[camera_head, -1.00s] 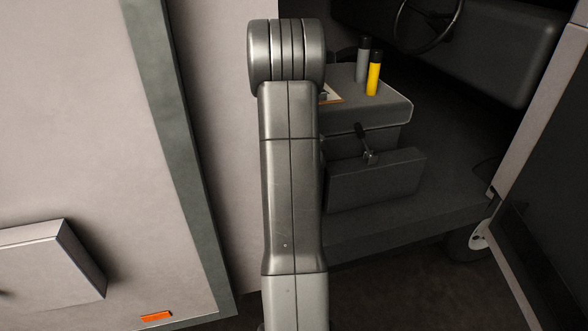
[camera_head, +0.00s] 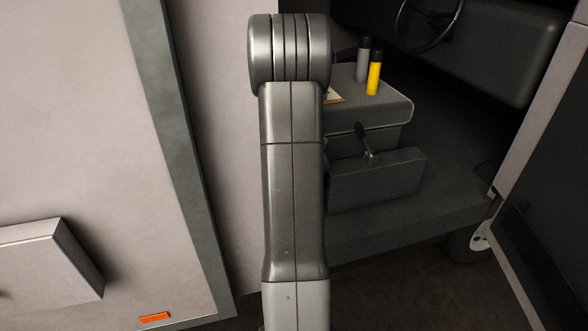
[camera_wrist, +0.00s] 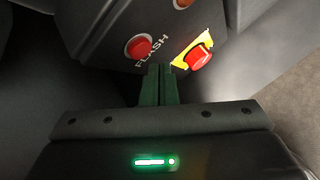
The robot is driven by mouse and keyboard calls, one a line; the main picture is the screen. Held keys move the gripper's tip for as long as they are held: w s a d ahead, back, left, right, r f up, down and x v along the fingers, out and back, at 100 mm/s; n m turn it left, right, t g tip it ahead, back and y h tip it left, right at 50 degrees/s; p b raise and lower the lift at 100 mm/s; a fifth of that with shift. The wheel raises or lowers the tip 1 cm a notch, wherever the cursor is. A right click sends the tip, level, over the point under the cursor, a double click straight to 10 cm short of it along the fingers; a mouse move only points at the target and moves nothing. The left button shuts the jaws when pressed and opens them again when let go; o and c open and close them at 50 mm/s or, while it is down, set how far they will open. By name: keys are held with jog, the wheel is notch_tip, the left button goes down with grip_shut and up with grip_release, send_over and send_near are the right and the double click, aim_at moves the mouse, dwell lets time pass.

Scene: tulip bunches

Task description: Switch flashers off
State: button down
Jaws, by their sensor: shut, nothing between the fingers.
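In the wrist view, a round red button (camera_wrist: 138,47) sits on a dark panel (camera_wrist: 105,38), with the word FLASH printed beside it. A second red button (camera_wrist: 198,57) on a yellow plate (camera_wrist: 181,64) is to its right. My gripper (camera_wrist: 159,68) is shut and empty, its green fingertips just below the FLASH lettering, between the two buttons. I cannot tell whether the tips touch the panel. Whether the flashers are lit does not show. In the head view my arm hides part of the vehicle, and neither my gripper nor the buttons show.
An orange round part (camera_wrist: 183,3) is at the wrist view's top edge. In the head view, a seat box (camera_head: 372,108) carries a yellow bottle (camera_head: 374,75) and a grey bottle (camera_head: 362,62). A lever (camera_head: 367,143), a steering wheel (camera_head: 428,25) and an open door (camera_head: 545,210) are nearby.

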jog(key=s, duration=0.2)
jog(key=s+d+b, duration=0.1)
jog(key=s, duration=0.1)
jog(key=shift+s+d+b, duration=0.15)
jog(key=shift+d+b, duration=0.05)
jog(key=shift+b, duration=0.1)
dwell(0.5)
jog(key=p, duration=0.1)
jog(key=w+p, duration=0.1)
jog(key=p, duration=0.1)
jog(key=shift+w+a+r, duration=0.2)
jog(key=shift+a+r, duration=0.05)
jog(key=shift+s+p, duration=0.1)
jog(key=shift+p, duration=0.7)
jog(key=shift+s+d+f+b, duration=0.1)
jog(key=shift+s+d+b, duration=0.3)
jog(key=shift+s, duration=0.45)
jog(key=shift+s+d+f+b, duration=0.15)
jog(key=shift+s+b, duration=0.35)
jog(key=shift+s, duration=0.3)
jog(key=shift+s+d+f+b, duration=0.1)
jog(key=shift+s+d+b, duration=0.3)
jog(key=shift+s, duration=0.45)
jog(key=shift+a+r, duration=0.1)
